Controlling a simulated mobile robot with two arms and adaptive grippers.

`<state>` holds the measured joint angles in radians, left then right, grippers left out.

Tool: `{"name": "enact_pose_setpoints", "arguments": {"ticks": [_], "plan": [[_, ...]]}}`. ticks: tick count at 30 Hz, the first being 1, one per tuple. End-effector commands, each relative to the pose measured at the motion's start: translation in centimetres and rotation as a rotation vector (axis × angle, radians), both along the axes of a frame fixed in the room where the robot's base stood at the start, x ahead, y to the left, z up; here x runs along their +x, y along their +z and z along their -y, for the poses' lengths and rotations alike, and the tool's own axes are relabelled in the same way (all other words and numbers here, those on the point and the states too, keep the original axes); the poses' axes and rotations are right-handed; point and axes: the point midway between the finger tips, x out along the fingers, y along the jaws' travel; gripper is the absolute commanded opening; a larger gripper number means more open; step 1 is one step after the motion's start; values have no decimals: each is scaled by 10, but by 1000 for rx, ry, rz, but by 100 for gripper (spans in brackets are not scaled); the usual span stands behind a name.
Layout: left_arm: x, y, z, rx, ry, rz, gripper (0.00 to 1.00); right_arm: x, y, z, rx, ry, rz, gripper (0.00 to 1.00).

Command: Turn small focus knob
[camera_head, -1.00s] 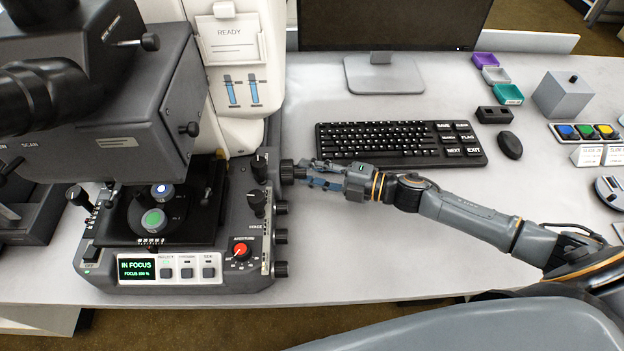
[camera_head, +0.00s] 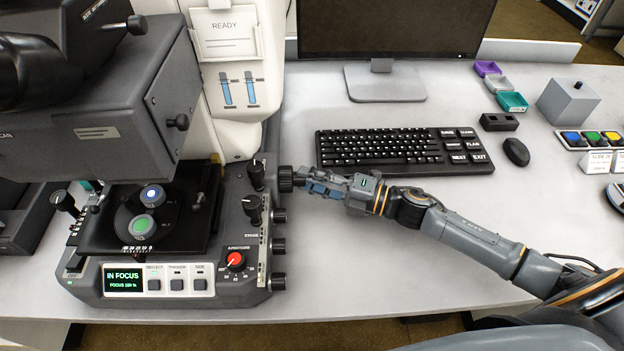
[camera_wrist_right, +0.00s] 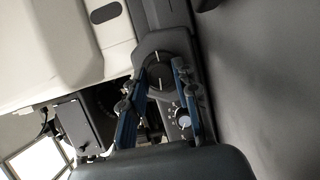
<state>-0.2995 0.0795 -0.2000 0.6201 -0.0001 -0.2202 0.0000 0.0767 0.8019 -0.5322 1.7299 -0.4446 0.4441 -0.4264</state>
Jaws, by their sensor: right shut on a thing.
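The microscope (camera_head: 175,293) stands at the left, with a dark focus knob (camera_head: 285,178) on its right side. My right gripper (camera_head: 304,180) reaches this knob from the right and is shut on its outer end, the small focus knob. In the right wrist view the round small focus knob (camera_wrist_right: 158,78), with white marks, lies between the blue-sided fingers of my right gripper (camera_wrist_right: 163,68). The fingers partly hide its sides. The microscope display (camera_head: 123,280) reads "IN FOCUS"; its smaller line is hard to read. My left gripper is not in view.
Several other dark knobs (camera_head: 278,246) line the microscope's right side below my gripper. A red-topped aperture knob (camera_head: 235,260) is on its top panel. A keyboard (camera_head: 385,148) lies behind my right arm, with a mouse (camera_head: 515,151) beside it. The table (camera_head: 380,270) is clear in front.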

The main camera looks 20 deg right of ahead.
Motion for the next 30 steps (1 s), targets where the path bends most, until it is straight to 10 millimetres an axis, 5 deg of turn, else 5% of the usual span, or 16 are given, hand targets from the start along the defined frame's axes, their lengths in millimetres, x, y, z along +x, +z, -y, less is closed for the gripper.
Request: {"name": "enact_pose_setpoints", "arguments": {"ticks": [1, 2, 5, 17, 30], "plan": [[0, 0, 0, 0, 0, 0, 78, -1, -1, -1, 1, 3, -1, 0], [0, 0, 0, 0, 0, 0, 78, -1, -1, -1, 1, 3, -2, 32], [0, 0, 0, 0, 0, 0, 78, -1, -1, -1, 1, 3, -2, 52], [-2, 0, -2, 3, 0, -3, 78, -4, -1, 4, 0, 1, -3, 52], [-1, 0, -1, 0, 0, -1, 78, -57, -2, 69, -3, 1, -6, 52]]}}
